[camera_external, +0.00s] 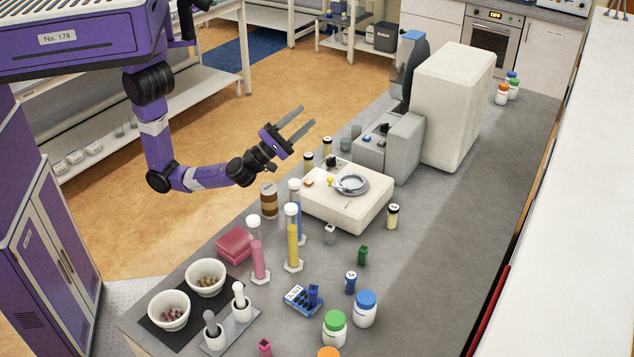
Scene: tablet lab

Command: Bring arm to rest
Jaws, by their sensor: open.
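My gripper (291,128) is open and empty. Its two grey fingers point up and to the right, apart from each other. My purple and black arm hangs from the upper left, bends low at the elbow, and reaches right to the gripper. Nothing appears to touch the fingers.
Measuring cylinders with pink (258,250) and yellow (292,238) contents stand nearby, beside a brown jar (268,200). Bowls (169,311) sit front left. The bench's right side is mostly clear.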

